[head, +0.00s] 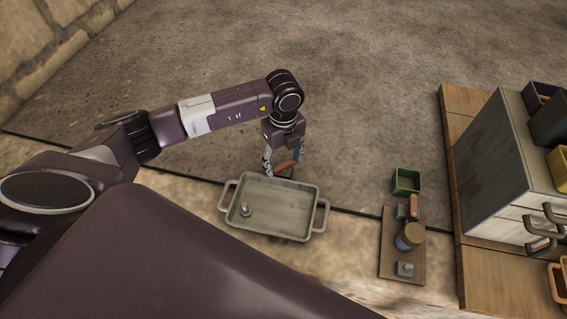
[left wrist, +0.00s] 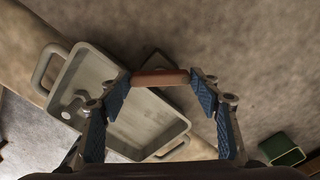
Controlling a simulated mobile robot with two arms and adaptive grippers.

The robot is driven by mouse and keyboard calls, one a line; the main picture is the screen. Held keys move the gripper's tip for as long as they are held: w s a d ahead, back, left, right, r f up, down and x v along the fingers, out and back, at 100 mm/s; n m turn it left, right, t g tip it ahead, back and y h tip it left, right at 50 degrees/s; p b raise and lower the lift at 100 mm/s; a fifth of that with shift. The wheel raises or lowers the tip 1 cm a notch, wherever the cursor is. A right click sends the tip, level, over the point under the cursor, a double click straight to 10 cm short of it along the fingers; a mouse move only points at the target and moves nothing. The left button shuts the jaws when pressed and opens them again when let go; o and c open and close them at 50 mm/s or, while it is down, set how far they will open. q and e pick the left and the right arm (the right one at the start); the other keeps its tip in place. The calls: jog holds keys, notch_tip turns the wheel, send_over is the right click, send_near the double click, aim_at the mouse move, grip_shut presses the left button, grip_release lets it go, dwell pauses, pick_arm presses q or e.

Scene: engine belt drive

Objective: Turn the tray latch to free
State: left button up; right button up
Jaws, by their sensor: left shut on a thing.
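The tray latch shows as a reddish-brown bar (head: 286,167) at the far edge of the grey tray (head: 283,205). In the left wrist view the same bar (left wrist: 160,77) spans between my left fingertips, with a dark base partly visible behind it. My left gripper (head: 284,160) reaches down from above, its blue-padded fingers at either end of the bar and shut on it. The tray also lies beside the bar in the left wrist view (left wrist: 140,118), with a loop handle at each end. My right gripper is in neither view.
A small metal piece (head: 246,210) stands in the tray. To the right, a wooden board (head: 388,267) carries a round tan-topped part (head: 410,236) and smaller pieces, with a green bin (head: 406,182) behind it. A drawer cabinet (head: 495,165) stands farther right. Floor beyond the latch is clear.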

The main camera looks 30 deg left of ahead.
aim_at(284, 164)
pick_arm(q)
jog(key=m+b, duration=0.2)
jog(key=m, duration=0.2)
jog(key=shift+w+f+m, duration=0.1)
jog(key=shift+w+m, duration=0.05)
jog(key=shift+m, duration=0.15)
jog(key=m+b, duration=0.2)
jog(key=m, duration=0.2)
jog(key=shift+b, duration=0.35)
jog(key=shift+r, duration=0.2)
jog(key=o, duration=1.2)
jog(key=shift+c, duration=0.2)
notch_tip(284, 164, up, 12)
